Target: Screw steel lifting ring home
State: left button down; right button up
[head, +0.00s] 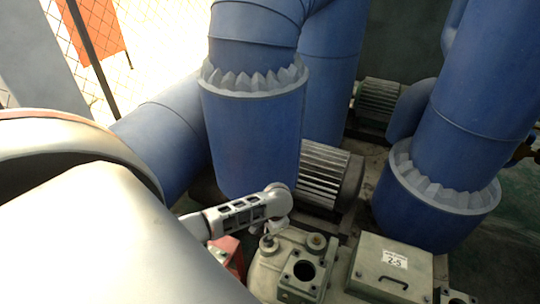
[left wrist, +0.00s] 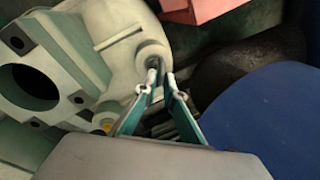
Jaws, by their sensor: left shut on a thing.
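The steel lifting ring (left wrist: 157,65) is small and mostly hidden between my left fingertips, at a round boss on the pale green compressor housing (left wrist: 75,45). My left gripper (left wrist: 163,76) is shut on it. In the head view my left gripper (head: 270,232) points down at the boss on the housing (head: 262,272), and the ring is too small to make out clearly. The ring's thread is hidden, so I cannot tell how deep it sits. My right gripper is in neither view.
Large blue pipes (head: 255,130) rise close behind my left wrist. A finned motor (head: 325,175) stands behind the housing. A box labelled 2.5 (head: 385,265) is to the right. A square flange with a dark bore (head: 303,272) and a red part (head: 230,258) flank the boss.

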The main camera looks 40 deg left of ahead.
pick_arm(q)
jog(key=m, duration=0.5)
jog(key=shift+s+a+m+t, duration=0.1)
jog(key=shift+a+m+t, duration=0.05)
jog(key=shift+m+t, duration=0.2)
jog(key=m+h, duration=0.1)
jog(key=m, duration=0.4)
jog(key=shift+a+r+t, duration=0.1)
jog(key=shift+t, duration=0.25)
jog(key=m+h, duration=0.1)
jog(key=m, duration=0.4)
jog(key=shift+s+a+m, duration=0.1)
jog(key=shift+m, duration=0.25)
jog(key=shift+m+h, duration=0.4)
jog(key=shift+m, duration=0.8)
jog(key=shift+s+m+b, duration=0.1)
jog(key=shift+m+b, duration=0.25)
jog(key=shift+m, duration=0.05)
jog(key=shift+s+d, duration=0.1)
jog(key=shift+d, duration=0.25)
jog(key=c, duration=2.8)
grip_release()
jog(key=o, duration=0.7)
jog(key=shift+f, duration=0.25)
jog(key=shift+c, duration=0.2)
jog(key=shift+a+r, duration=0.15)
jog(key=shift+a, duration=0.05)
